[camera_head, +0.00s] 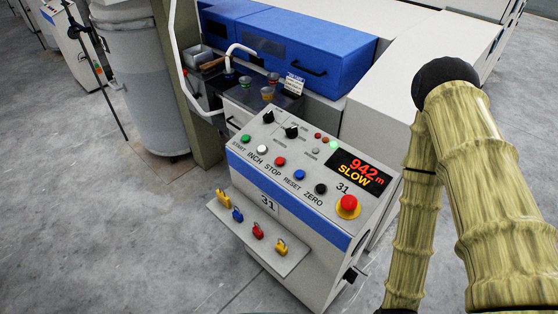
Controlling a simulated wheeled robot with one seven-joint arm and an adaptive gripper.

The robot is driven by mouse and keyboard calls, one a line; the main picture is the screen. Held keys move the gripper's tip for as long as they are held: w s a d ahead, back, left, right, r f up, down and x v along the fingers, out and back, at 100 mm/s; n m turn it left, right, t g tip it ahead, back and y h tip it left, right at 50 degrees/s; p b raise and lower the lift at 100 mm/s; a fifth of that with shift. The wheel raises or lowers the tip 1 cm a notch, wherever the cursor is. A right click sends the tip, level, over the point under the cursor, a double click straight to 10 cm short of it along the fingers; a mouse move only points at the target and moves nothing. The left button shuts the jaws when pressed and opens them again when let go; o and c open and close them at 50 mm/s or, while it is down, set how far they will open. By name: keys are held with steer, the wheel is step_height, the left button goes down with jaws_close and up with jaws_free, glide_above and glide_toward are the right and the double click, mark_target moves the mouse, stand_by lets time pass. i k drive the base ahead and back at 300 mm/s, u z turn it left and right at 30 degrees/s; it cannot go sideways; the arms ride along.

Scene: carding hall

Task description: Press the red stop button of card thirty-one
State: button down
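The red stop button (280,161) sits mid-row above the label STOP. In the same row are a green START button (245,139), a white INCH button (262,149), a blue RESET button (299,174) and a black ZERO button (320,188). A larger red mushroom button (348,204) on a yellow base sits at the panel's lower right. The display (358,173) reads 942 m SLOW. My arm shows at the right; my gripper is out of view.
A narrow shelf (285,262) with several coloured padlocks juts from the console's front. A green-grey post (188,90) and a grey bin (146,90) stand to the left. A blue machine cover (320,50) lies behind. Grey floor is clear at front left.

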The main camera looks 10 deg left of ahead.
mark_target(280, 162)
steer(key=u, duration=2.15)
steer(key=k, duration=1)
steer(key=z, duration=0.5)
